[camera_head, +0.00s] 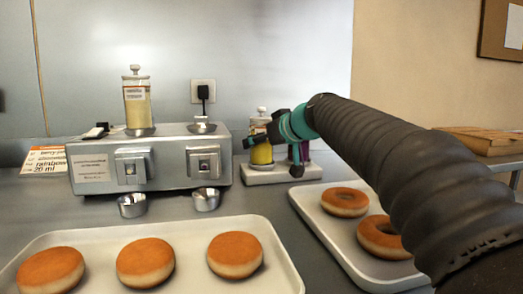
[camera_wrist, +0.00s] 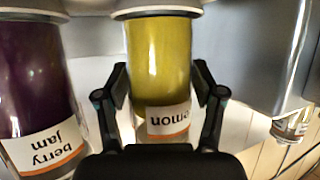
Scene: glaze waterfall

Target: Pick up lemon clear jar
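The lemon jar (camera_wrist: 160,60) is a clear jar with yellow filling and a white and orange label, partly upside down in the wrist view. In the head view the lemon jar (camera_head: 262,153) stands on the small white stand, partly behind my gripper. My gripper (camera_wrist: 160,75) has one dark finger on each side of the jar, very close to its walls. The fingers look spread, and contact is not clear. In the head view my gripper (camera_head: 268,136) reaches across the jar from the right.
A purple berry jam jar (camera_wrist: 38,95) stands beside the lemon jar. A metal dispenser (camera_head: 110,165) is left of the white stand (camera_head: 282,174). A tall jar (camera_head: 136,105) stands on it. Trays of doughnuts (camera_head: 190,228) (camera_head: 318,222) lie in front.

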